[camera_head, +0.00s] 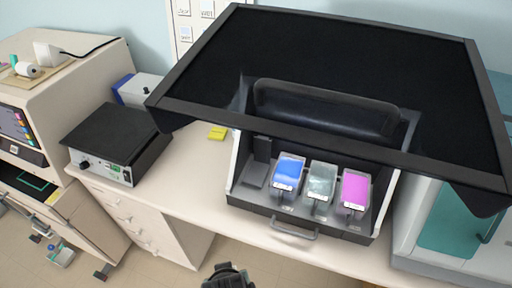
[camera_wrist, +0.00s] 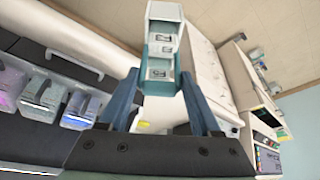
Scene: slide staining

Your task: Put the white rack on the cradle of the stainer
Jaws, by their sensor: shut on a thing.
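The white rack (camera_wrist: 164,12) shows in the wrist view as a small white block with teal bands and dark markings. My gripper (camera_wrist: 160,77) has its blue fingers shut on it, one on each side. The stainer (camera_head: 233,178) stands on the bench in the head view, its black lid (camera_head: 340,60) raised. In it are a blue tray (camera_head: 288,170), a clear tray (camera_head: 320,182) and a magenta tray (camera_head: 355,190). A dark upright post (camera_head: 262,149) stands left of them; I cannot tell which part is the cradle. The rack is not visible in the head view.
A black-topped instrument (camera_head: 118,138) and a blue-and-white box (camera_head: 140,88) stand left of the stainer. A beige machine (camera_head: 65,95) is at far left, a teal-fronted unit (camera_head: 450,220) at right. Bare bench (camera_head: 190,165) lies between the instrument and the stainer.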

